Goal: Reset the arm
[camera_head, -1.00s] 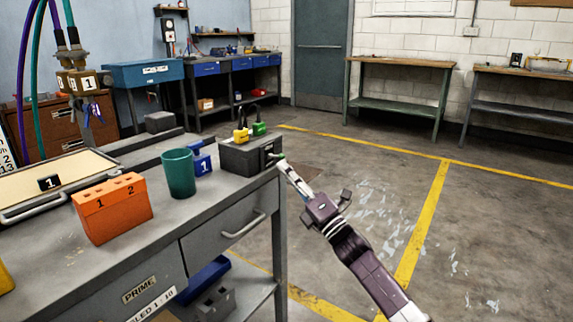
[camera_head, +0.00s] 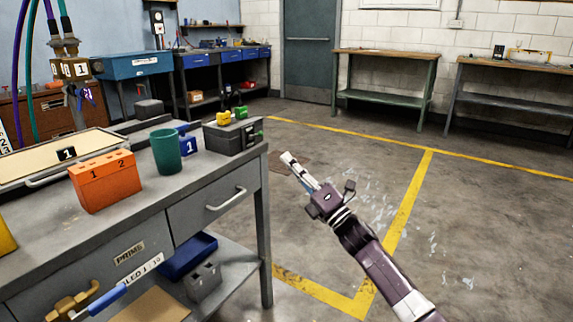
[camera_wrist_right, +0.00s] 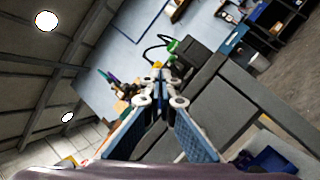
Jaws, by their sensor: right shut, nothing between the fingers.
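My right arm reaches in from the lower right in the head view. Its gripper (camera_head: 288,158) is shut and empty, over the open floor just right of the workbench (camera_head: 160,212). It touches nothing that I can see. In the right wrist view the two blue-padded fingers (camera_wrist_right: 157,80) meet at their tips. Beyond them show the bench side and a dark box (camera_wrist_right: 190,64) with a green plug. My left gripper is not in view.
On the bench stand a dark grey box (camera_head: 233,137) with yellow and green plugs, a green cup (camera_head: 166,151), an orange block (camera_head: 104,182) and a tray (camera_head: 20,174). A drawer handle (camera_head: 226,199) sticks out in front. The floor (camera_head: 480,215) at right is clear.

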